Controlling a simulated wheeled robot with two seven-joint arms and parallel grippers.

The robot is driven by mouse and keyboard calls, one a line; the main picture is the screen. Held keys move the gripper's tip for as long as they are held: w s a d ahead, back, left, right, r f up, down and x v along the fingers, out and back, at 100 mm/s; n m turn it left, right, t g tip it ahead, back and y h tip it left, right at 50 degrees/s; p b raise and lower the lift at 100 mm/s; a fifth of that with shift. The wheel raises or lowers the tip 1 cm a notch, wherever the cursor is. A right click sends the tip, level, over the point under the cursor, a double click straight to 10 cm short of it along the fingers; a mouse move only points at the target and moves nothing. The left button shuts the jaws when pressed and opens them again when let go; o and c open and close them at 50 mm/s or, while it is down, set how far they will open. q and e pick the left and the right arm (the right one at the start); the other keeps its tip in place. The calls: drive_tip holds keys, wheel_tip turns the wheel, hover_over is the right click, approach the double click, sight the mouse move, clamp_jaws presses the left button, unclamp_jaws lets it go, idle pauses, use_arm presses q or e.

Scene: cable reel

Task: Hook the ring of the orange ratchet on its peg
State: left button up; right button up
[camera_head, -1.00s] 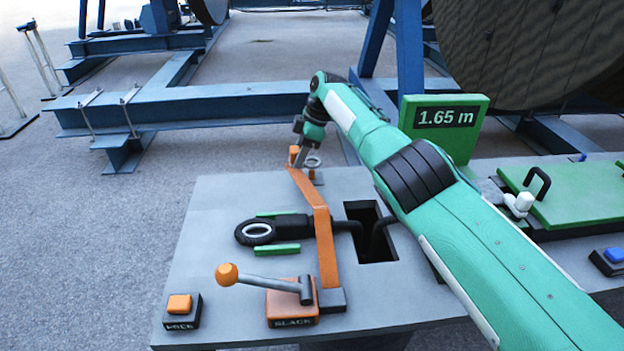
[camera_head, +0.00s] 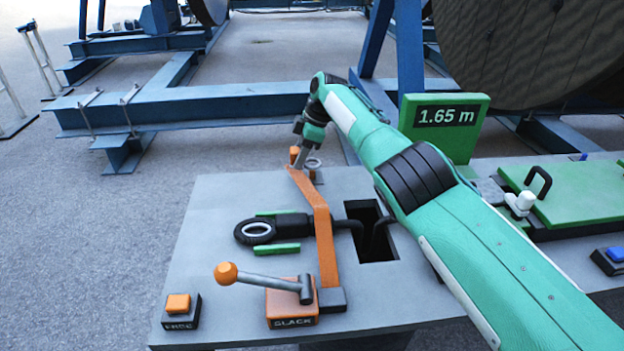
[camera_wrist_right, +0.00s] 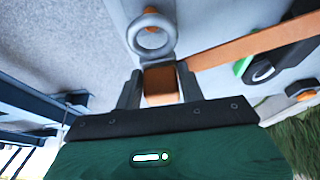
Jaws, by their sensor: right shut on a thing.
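My right gripper (camera_head: 301,152) reaches down at the far end of the grey table. In the right wrist view its fingers (camera_wrist_right: 159,84) are shut on an orange block (camera_wrist_right: 161,86), the strap's end piece. A grey ring (camera_wrist_right: 151,34) projects from this end piece; it also shows in the head view (camera_head: 314,163). A small orange peg (camera_wrist_right: 151,10) shows at the ring's far edge. I cannot tell whether the ring is around it or only beside it. The orange strap (camera_head: 326,245) runs back to the orange ratchet box (camera_head: 291,308), marked SLACK, with a ball-ended lever. My left gripper is not in view.
A black cable end with a round eye (camera_head: 256,232) lies between green guides, left of the strap. A dark square opening (camera_head: 378,250) lies to its right. An orange button (camera_head: 179,303) marked FREE is at front left. A green display (camera_head: 444,125) reads 1.65 m.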

drive_tip(key=shift+f+b, duration=1.8)
drive_tip(key=shift+f, duration=0.05)
idle(1.6)
drive_tip(key=o, duration=1.2)
drive_tip(key=shift+d+r, duration=0.1)
drive_tip(key=shift+r, duration=0.2)
drive_tip(key=p+v, duration=0.2)
drive_tip(key=v, duration=1.1)
drive_tip(key=shift+r, duration=0.1)
